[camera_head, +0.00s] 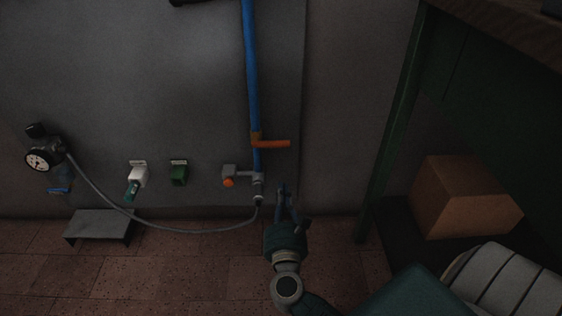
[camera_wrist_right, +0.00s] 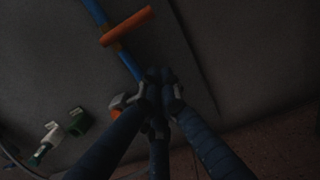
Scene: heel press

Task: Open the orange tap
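The orange tap handle (camera_head: 272,143) is a bar pointing right from the blue pipe (camera_head: 252,80) on the grey wall panel. It also shows at the upper middle of the right wrist view (camera_wrist_right: 127,26). My right gripper (camera_head: 285,187) is below and slightly right of the handle in the head view, apart from it. In the right wrist view its dark fingers (camera_wrist_right: 160,78) come together at the tips, with nothing seen between them. My left gripper is not in view.
A grey valve with a small orange knob (camera_head: 228,182) sits below the tap. A grey hose runs left to a pressure gauge (camera_head: 39,160). White (camera_head: 138,177) and green (camera_head: 179,174) sockets are on the panel. A cardboard box (camera_head: 460,196) stands on a shelf at right.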

